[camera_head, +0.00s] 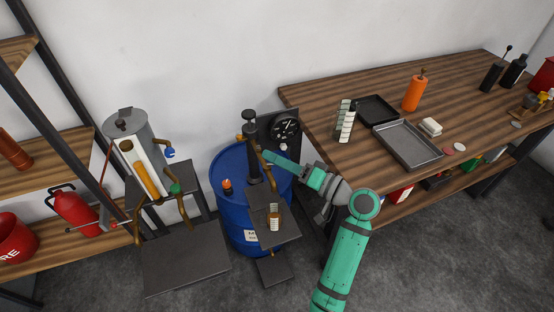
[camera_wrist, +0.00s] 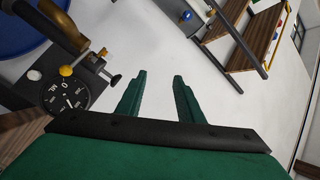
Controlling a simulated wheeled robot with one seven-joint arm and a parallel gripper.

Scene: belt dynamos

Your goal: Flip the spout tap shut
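A black hand pump (camera_head: 252,150) stands on the blue drum (camera_head: 230,180). A brass-brown spout pipe (camera_head: 259,156) curves down beside its column, and the pipe also shows at the upper left of the wrist view (camera_wrist: 62,25). Near the pipe in the wrist view are a yellow ball knob (camera_wrist: 66,71) and a small dark tap-like fitting (camera_wrist: 103,72). I cannot tell for sure which is the spout tap, or its position. My gripper (camera_wrist: 159,75) is open and empty, with pale wall between its fingers. In the head view it is just right of the pump column (camera_head: 268,155).
A round gauge (camera_head: 285,127) sits behind the pump. A grey cylinder rig (camera_head: 120,125) with a blue knob (camera_head: 169,153) stands left. A wooden bench (camera_head: 325,92) with trays, an orange bottle (camera_head: 413,93) and a striped block (camera_head: 345,122) is right. A small cup (camera_head: 274,222) stands below the pump.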

